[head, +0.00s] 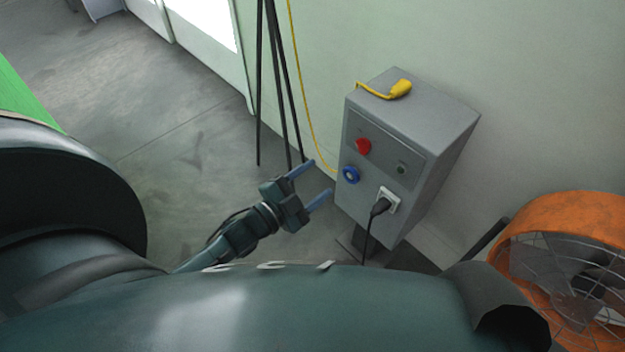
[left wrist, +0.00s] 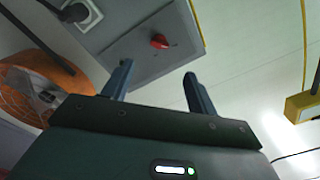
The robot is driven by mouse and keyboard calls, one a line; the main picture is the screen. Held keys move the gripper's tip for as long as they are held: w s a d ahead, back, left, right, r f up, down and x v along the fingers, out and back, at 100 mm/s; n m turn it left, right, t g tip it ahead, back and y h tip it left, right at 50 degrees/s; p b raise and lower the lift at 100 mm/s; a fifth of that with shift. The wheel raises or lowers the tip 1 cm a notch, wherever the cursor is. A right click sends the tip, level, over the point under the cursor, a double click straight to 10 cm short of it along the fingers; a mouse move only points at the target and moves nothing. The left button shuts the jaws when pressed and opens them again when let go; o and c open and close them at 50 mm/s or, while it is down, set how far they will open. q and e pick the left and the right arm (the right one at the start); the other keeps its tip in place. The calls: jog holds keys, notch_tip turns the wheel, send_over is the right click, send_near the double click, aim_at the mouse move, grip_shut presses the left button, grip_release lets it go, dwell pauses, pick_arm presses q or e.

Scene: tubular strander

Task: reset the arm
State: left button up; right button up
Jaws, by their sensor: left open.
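My left gripper (head: 318,184) is open, with its two blue fingers apart and nothing between them. In the head view it is in front of and to the left of a grey control box (head: 440,140), apart from it. The box has a red knob (head: 363,146), a blue round button (head: 350,175) and a socket with a black plug (head: 381,206) in it. In the left wrist view the two fingers (left wrist: 158,85) show with the red knob (left wrist: 159,41) beyond them. My right gripper is in neither view.
An orange fan (head: 560,215) stands at the right. Grey floor (head: 190,150) is clear to the left.

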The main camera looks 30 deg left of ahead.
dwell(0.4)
pick_arm(q)
jog(key=s+d+r+n+g+y+p, duration=0.1)
jog(key=s+d+r+n+g+p, duration=0.2)
jog(key=p, duration=0.6)
jog(key=s+d+r+n+g+y+p, duration=0.1)
jog(key=s+d+r+n+g+p, duration=0.2)
jog(key=s+r+n+p, duration=0.3)
jog(key=s+r+p, duration=0.3)
jog(key=s+r, duration=0.1)
jog(key=shift+s+d+r+n+y+p, duration=0.25)
jog(key=shift+d+r+n+y+p, duration=0.1)
jog(key=shift+n+y+p, duration=0.05)
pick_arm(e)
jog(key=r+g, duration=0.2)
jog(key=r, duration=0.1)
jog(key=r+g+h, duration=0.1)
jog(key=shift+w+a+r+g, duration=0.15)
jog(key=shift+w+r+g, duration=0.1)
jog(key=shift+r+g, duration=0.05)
